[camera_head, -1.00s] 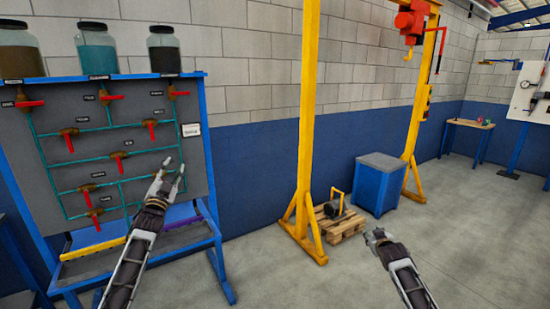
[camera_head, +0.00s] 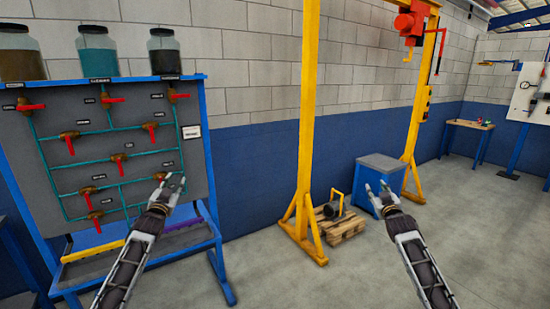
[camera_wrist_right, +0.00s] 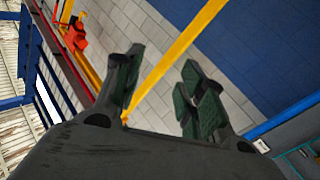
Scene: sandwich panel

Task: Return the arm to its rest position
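My left gripper (camera_head: 171,183) is raised in front of the lower right part of the grey valve panel (camera_head: 105,150) in the head view. A small gap seems to show between its fingertips, but they are too small to tell how far apart they are. My right gripper (camera_head: 377,190) is over the floor in front of the blue cabinet. In the right wrist view its two green-padded fingers (camera_wrist_right: 160,90) stand apart with nothing between them.
The panel carries red-handled valves (camera_head: 32,105) and several jars (camera_head: 97,50) above. A yellow gantry (camera_head: 308,120) stands in the middle, with a pallet (camera_head: 340,228) at its foot. A blue cabinet (camera_head: 380,162) is beyond my right gripper. The floor at the right is clear.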

